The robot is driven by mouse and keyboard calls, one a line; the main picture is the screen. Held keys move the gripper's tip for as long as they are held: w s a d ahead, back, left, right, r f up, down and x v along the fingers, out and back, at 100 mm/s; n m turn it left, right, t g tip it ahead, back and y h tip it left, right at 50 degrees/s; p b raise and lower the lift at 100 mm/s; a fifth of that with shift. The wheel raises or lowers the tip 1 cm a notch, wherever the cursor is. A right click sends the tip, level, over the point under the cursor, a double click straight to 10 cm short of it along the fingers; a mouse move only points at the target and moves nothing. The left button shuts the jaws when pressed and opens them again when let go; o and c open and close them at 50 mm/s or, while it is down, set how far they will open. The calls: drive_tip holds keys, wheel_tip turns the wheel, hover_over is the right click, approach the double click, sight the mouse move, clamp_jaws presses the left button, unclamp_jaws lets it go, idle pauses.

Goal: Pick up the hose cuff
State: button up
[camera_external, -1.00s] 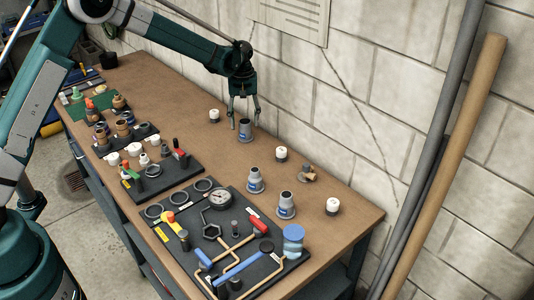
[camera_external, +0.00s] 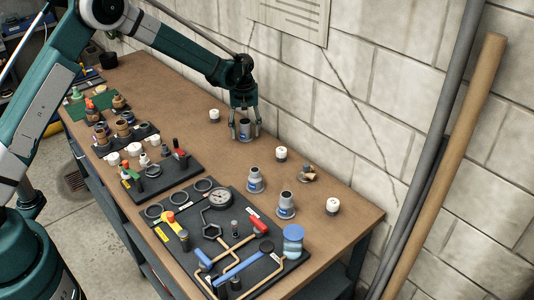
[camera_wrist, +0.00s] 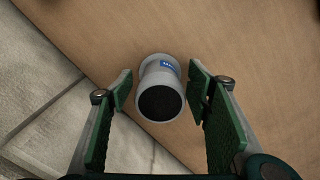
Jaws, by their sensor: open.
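A grey hose cuff (camera_external: 245,133) with a blue label and a dark open top stands upright on the brown bench near the wall. In the wrist view the cuff (camera_wrist: 160,90) sits between the two green-padded fingers of my gripper (camera_wrist: 162,92), with a gap on each side. My gripper (camera_external: 244,132) is open and points down around the cuff in the external view. Two similar grey cuffs with blue labels, a nearer one (camera_external: 286,206) and a middle one (camera_external: 255,181), stand farther along the bench. Which cuff the task means cannot be told by looks.
White caps (camera_external: 281,153) and a small brown fitting (camera_external: 308,173) stand on the bench (camera_external: 345,240) near the cuffs. A black board (camera_external: 225,250) with a gauge and pipes lies in front. The block wall (camera_external: 350,110) rises close behind the gripper.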

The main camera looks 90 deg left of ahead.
drive_tip(key=shift+c, duration=0.3)
drive_tip(key=c, duration=1)
drive_tip(key=shift+r, duration=0.1)
drive_tip(key=shift+r, duration=4.95)
